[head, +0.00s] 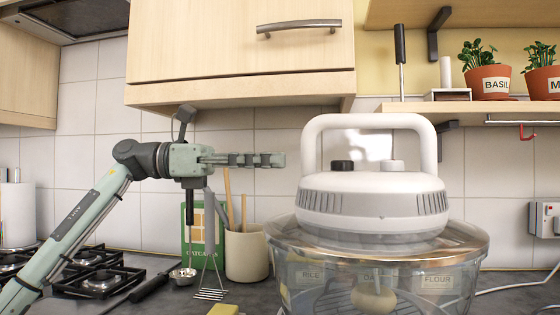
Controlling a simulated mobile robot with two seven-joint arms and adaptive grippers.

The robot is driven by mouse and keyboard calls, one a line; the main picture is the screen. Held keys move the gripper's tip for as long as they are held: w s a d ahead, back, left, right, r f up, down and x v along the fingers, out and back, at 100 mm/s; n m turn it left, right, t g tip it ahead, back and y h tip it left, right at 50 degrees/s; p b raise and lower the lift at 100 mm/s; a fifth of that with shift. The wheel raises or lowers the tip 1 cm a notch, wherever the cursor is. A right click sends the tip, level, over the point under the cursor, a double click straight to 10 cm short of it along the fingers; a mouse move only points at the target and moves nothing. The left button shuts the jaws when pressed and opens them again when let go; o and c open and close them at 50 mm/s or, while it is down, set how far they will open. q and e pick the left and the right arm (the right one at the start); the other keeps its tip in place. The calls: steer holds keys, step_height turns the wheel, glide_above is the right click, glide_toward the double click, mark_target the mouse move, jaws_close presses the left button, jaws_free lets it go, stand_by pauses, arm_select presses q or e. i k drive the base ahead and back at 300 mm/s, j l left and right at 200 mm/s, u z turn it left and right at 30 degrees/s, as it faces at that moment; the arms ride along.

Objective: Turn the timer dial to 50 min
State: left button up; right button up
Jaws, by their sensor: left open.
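A white countertop oven lid (370,205) with a tall loop handle (312,150) sits on a glass bowl (440,270) at the right of centre. Two small dials stand on top of the lid: a black one (342,165) and a pale grey one (392,166). I cannot read markings on either, so I cannot tell which is the timer dial. My left gripper (276,160) is open, seen edge-on, pointing right. In the picture it is left of the handle and about level with the dials, apart from them. My right gripper is out of view.
A beige utensil pot (247,253) and a green box (207,236) stand below my left gripper. A wooden cabinet (240,45) hangs above it. A gas hob (95,280) is at left. A shelf (480,107) holds potted herbs at right.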

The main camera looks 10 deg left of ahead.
mark_target(393, 166)
steer(key=k, duration=1.5)
